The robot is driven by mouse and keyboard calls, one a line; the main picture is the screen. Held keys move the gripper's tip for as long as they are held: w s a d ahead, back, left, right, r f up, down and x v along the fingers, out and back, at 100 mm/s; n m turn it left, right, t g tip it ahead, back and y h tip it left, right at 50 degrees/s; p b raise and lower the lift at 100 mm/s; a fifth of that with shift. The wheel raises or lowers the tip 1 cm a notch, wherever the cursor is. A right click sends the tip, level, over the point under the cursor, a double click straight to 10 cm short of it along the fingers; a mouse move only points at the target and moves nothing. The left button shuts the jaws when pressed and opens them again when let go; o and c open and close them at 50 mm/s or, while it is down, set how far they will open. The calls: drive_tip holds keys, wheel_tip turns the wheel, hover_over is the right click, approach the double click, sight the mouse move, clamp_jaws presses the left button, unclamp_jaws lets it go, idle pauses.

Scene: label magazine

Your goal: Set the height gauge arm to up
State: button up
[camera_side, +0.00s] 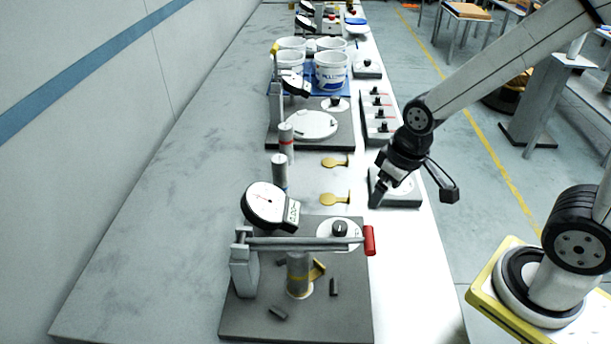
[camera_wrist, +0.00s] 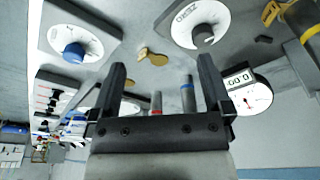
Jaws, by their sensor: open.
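The nearest height gauge stands on a dark grey base plate (camera_side: 345,320) in the side view. Its grey arm (camera_side: 300,244) lies about level across the plate, from a post (camera_side: 244,272) at left to a red handle (camera_side: 369,241) at right. A round dial (camera_side: 268,204) sits above the arm; a dial also shows in the wrist view (camera_wrist: 248,96). A grey cylinder with a yellow band (camera_side: 298,278) stands under the arm. My gripper (camera_side: 378,196) is open and empty, beyond the red handle, apart from it and near a small knob box. In the wrist view my gripper (camera_wrist: 160,72) shows two spread fingers.
A white dial with a dark knob (camera_side: 339,230) is on the base plate. The knob box (camera_side: 402,199) is beside my gripper. Brass tags (camera_side: 335,199), banded cylinders (camera_side: 279,170), a second gauge plate (camera_side: 345,135) and white buckets (camera_side: 331,70) stand behind. The left bench is clear.

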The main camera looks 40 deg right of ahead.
sight(362, 238)
drive_tip(key=s+a+r+n+g+y, duration=0.1)
drive_tip(key=s+a+r+n+g, duration=0.3)
drive_tip(key=a+r+n, duration=0.6)
drive_tip(key=shift+s+a+f+m, duration=0.3)
drive_tip(key=shift+a+f, duration=0.35)
drive_tip(key=shift+f, duration=0.55)
drive_tip(key=shift+s+a+f+m, duration=0.1)
drive_tip(key=shift+a+f+m, duration=0.45)
drive_tip(key=shift+f, duration=0.7)
drive_tip(key=shift+s+a+f+m, duration=0.25)
drive_tip(key=shift+a+f, duration=0.5)
drive_tip(key=shift+f, duration=0.45)
drive_tip(key=shift+w, duration=0.1)
clamp_jaws()
